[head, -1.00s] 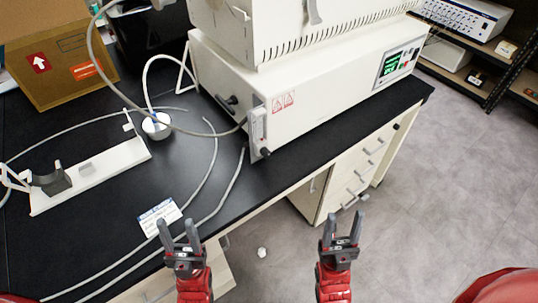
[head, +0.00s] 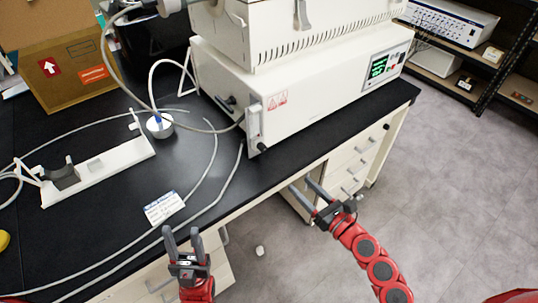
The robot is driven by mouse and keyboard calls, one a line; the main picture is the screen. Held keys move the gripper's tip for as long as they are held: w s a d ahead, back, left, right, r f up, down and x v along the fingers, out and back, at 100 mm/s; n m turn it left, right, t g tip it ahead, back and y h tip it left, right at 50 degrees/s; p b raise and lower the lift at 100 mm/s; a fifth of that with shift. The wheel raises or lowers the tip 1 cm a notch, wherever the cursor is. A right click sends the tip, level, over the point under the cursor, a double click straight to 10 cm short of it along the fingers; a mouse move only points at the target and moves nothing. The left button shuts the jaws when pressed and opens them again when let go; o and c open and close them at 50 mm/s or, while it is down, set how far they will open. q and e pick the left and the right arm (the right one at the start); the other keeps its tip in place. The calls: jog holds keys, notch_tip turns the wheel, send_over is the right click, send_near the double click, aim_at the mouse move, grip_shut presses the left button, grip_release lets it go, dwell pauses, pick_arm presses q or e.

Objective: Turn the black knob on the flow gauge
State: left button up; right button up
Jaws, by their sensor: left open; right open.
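The flow gauge (head: 254,123) is a narrow clear upright piece on the left end of the white freeze dryer's front. Its small black knob (head: 262,147) sticks out at its bottom. My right gripper (head: 299,189) is open and empty, below and to the right of the knob, in front of the bench edge and apart from it. My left gripper (head: 183,238) is open and empty, near the front edge of the bench, below and to the left of the knob.
The white freeze dryer (head: 330,87) stands on the black bench (head: 185,165). Grey hoses, a label card (head: 164,207), a white stand (head: 100,170) and a cardboard box (head: 70,75) are on the bench's left side. White drawers (head: 355,165) are below. Open floor lies at the right.

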aim_at(265, 150)
jog(key=p+x, duration=0.3)
jog(key=x, duration=1.2)
jog(key=shift+w+a, duration=0.15)
jog(key=shift+w, duration=0.05)
jog(key=shift+x, duration=0.85)
jog(key=shift+f, duration=0.15)
jog(key=shift+s, duration=0.1)
jog(key=shift+c, duration=0.2)
grip_shut()
